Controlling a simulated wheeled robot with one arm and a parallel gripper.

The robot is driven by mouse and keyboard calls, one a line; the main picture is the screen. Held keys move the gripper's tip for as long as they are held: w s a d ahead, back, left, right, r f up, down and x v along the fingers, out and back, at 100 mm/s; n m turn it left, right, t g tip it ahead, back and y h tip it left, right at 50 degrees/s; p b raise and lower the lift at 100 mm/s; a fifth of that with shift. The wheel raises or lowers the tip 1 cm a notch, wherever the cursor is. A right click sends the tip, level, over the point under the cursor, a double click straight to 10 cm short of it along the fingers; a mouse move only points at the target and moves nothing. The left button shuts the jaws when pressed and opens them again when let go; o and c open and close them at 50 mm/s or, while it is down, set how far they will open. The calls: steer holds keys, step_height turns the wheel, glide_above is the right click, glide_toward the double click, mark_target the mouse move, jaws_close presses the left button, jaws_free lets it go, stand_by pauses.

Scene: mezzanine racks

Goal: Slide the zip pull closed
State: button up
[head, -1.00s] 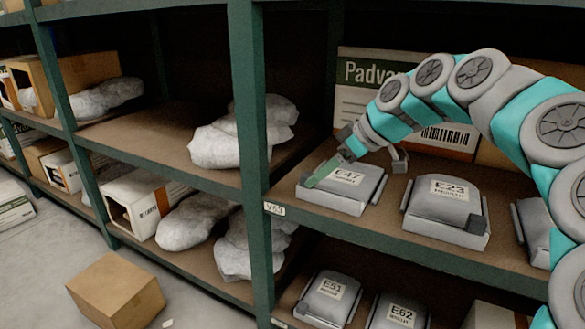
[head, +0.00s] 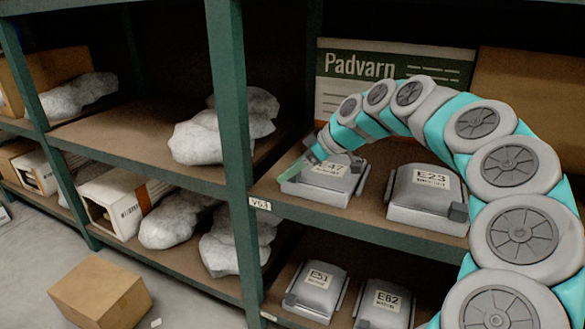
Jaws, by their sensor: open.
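A grey padded case labelled E47 (head: 325,178) lies on the upper right shelf. A pale green strip (head: 290,171) shows along its left side, close to my gripper. I cannot make out the zip pull itself; it is too small or hidden. My gripper (head: 333,155) is open, low over the back left part of the E47 case. One finger is towards the left edge and the other is towards the right. I cannot tell whether either finger touches the case or the strip.
A case labelled E23 (head: 427,198) sits right of E47. Cases E51 (head: 317,291) and E62 (head: 384,303) are on the shelf below. A green rack post (head: 235,150) stands to the left. A cardboard box (head: 100,295) is on the floor.

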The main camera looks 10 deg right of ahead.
steer(key=shift+c, duration=0.3)
jaws_close()
stand_by(0.3)
stand_by(0.8)
